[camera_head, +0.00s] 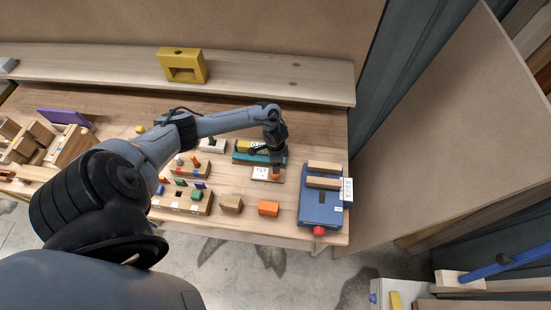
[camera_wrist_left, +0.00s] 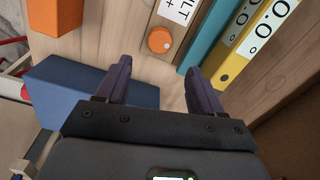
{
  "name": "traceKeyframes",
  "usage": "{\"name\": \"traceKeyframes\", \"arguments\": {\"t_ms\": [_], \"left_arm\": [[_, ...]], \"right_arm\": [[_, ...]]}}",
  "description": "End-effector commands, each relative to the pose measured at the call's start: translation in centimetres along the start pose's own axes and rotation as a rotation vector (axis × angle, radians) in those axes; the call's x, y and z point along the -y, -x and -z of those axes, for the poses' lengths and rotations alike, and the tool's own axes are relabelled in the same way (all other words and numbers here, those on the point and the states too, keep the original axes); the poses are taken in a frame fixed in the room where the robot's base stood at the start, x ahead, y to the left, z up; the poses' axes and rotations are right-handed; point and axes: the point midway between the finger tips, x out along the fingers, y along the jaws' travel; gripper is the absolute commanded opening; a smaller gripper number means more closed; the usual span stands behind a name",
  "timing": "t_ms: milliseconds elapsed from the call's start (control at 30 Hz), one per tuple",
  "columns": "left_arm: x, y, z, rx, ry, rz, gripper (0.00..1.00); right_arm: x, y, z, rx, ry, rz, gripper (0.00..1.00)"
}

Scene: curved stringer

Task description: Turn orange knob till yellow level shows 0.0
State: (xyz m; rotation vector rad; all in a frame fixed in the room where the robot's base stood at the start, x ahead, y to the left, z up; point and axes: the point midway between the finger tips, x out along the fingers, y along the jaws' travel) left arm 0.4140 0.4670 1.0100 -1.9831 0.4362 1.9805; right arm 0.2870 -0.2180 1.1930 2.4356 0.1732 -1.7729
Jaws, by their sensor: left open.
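The orange knob (camera_wrist_left: 159,39) sits on a panel with a white label (camera_wrist_left: 178,10) in the left wrist view. It also shows in the head view (camera_head: 275,173). The yellow level (camera_wrist_left: 232,62) lies to its right beside a teal block (camera_wrist_left: 204,38); its white display shows zeros and a dot, but is cut off by the frame edge. In the head view the level (camera_head: 243,147) is partly behind my arm. My left gripper (camera_wrist_left: 158,74) is open and empty, its fingers apart from the knob. My right gripper is not in view.
A blue box (camera_head: 321,209) with wooden bars and a red knob (camera_head: 319,231) stands right of the panel. An orange block (camera_head: 268,208) and a wooden block (camera_head: 231,203) lie in front. A yellow bracket (camera_head: 181,65) stands on the back shelf.

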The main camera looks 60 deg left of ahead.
Motion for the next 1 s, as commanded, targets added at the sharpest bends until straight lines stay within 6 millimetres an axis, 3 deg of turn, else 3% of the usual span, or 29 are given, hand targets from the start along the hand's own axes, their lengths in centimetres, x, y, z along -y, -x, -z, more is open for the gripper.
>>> {"name": "traceKeyframes", "arguments": {"t_ms": [233,733,867,1000], "left_arm": [[0.0,1.7,-0.1,0.001,-0.001,0.000,0.67],[-0.3,1.7,0.1,-0.003,-0.007,0.000,0.67],[-2.5,0.9,1.5,-0.036,-0.053,0.012,0.67],[-7.9,0.0,4.7,-0.127,-0.147,0.049,0.67]], "right_arm": [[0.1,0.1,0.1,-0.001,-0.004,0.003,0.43],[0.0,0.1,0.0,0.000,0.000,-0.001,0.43],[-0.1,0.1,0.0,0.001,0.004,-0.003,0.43],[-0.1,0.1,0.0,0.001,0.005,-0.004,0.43]]}}
